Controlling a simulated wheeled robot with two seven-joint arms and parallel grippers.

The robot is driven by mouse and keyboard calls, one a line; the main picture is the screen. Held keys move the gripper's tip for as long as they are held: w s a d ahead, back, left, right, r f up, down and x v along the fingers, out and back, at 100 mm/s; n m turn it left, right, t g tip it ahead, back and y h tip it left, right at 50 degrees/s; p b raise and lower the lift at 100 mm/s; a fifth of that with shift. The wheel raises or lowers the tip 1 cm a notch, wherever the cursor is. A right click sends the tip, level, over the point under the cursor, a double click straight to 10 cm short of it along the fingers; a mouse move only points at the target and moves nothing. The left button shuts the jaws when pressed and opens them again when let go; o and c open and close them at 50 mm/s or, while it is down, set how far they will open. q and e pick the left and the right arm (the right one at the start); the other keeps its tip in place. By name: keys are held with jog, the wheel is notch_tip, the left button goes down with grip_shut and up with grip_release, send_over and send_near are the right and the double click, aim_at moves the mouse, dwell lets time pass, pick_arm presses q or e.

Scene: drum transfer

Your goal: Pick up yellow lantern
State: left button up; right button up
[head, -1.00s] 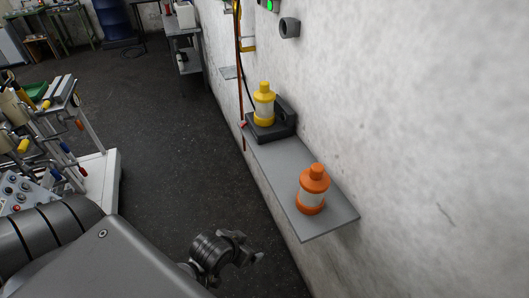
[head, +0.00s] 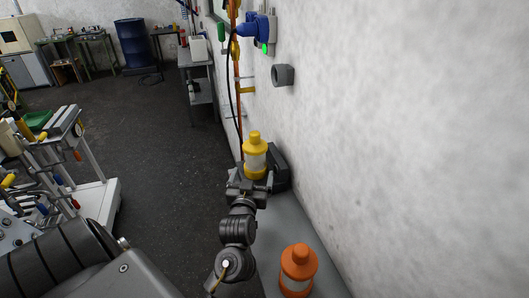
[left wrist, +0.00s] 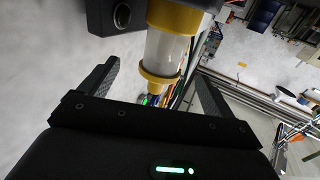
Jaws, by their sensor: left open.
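The yellow lantern (head: 255,153) stands upright in a dark holder (head: 281,166) at the far end of a grey wall shelf. It has a yellow cap and base and a pale, clear middle. My left gripper (head: 250,184) is just in front of it, low at its near side. In the left wrist view the lantern (left wrist: 164,50) shows beyond and between the open fingers (left wrist: 155,88), and nothing appears held. Whether a finger touches it cannot be told. My right gripper is not in view.
An orange lantern (head: 298,268) stands on the near part of the shelf (head: 283,219), right of my left arm. The wall bounds the right side. A grey knob (head: 283,75) and a blue plug (head: 258,29) stick out above. A tool cart (head: 100,200) stands left, with clear floor between.

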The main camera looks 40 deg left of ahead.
aim_at(253, 161)
pick_arm(q)
jog(key=shift+w+a+r+p, duration=0.45)
jog(key=shift+w+a, duration=0.15)
jog(key=shift+a, duration=0.15)
jog(key=x, duration=0.2)
jog(key=shift+w+a+f, duration=0.15)
jog(key=shift+w+f, duration=0.15)
jog(key=shift+w, duration=0.05)
jog(key=shift+w+a+f, duration=0.1)
jog(key=shift+w+a, duration=0.05)
jog(key=shift+w, duration=0.15)
jog(key=shift+p, duration=0.3)
jog(key=p+x, duration=0.2)
jog(key=x, duration=0.2)
jog(key=shift+w+a, duration=0.15)
jog(key=shift+a, duration=0.1)
jog(key=shift+w+a, duration=0.15)
jog(key=shift+w, duration=0.1)
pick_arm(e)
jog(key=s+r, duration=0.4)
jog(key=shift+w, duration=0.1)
